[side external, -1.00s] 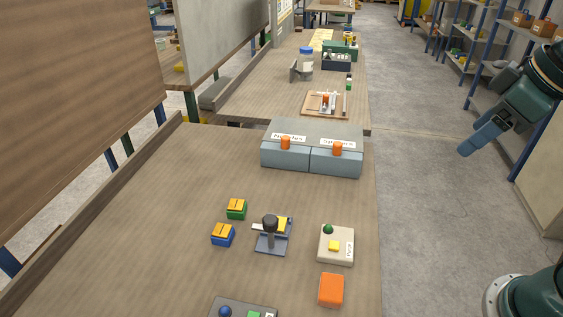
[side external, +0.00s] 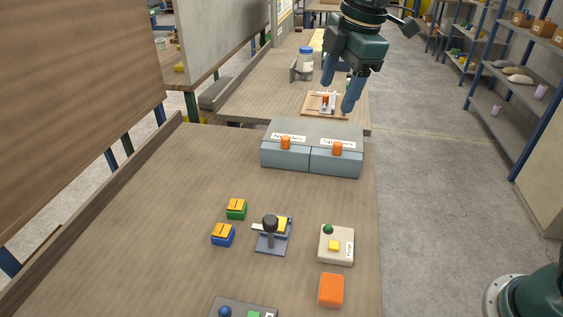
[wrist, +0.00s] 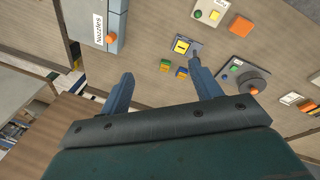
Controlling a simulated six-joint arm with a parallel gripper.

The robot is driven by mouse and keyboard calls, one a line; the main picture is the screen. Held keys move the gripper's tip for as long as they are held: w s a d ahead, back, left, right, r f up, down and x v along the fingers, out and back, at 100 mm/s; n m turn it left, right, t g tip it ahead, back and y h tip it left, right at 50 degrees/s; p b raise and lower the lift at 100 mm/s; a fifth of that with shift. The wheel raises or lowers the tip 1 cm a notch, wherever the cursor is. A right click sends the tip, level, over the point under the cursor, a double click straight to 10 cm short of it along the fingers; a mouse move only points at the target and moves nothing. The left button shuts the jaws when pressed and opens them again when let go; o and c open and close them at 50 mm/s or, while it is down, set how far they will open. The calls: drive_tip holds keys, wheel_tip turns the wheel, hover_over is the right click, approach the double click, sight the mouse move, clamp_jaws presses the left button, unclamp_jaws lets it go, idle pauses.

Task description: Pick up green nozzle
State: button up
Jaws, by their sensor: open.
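A small green block with a yellow top (side external: 236,209) sits on the workbench, left of centre. It also shows in the wrist view (wrist: 165,66), between my fingers in the picture but well away from them. I cannot tell whether it is the green nozzle; no part is plainly a nozzle. A closed grey box labelled Nozzles (side external: 286,155) with an orange knob stands at the bench's far end; its inside is hidden. My gripper (side external: 337,98) is open and empty, high up, appearing above the boxes in the side view. Its spread fingers show in the wrist view (wrist: 161,68).
A blue block with a yellow top (side external: 223,235) is beside the green one. A press-like fixture (side external: 272,240), a button box (side external: 336,245) and an orange block (side external: 331,289) are on the right. A Spacers box (side external: 336,162) adjoins the Nozzles box. The bench's left middle is clear.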

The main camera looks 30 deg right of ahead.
drive_tip(key=w+a+f+n+g, duration=0.1)
drive_tip(key=w+a+f+n, duration=0.6)
drive_tip(key=w+a, duration=0.2)
drive_tip(key=n+g, duration=0.2)
drive_tip(key=n, duration=0.4)
hover_over(236, 204)
wheel_tip(236, 204, down, 10)
drive_tip(key=shift+w+d+r+h, duration=0.15)
drive_tip(key=shift+h, duration=0.15)
drive_tip(key=shift+f, duration=4.25)
drive_tip(key=shift+f, duration=2.6)
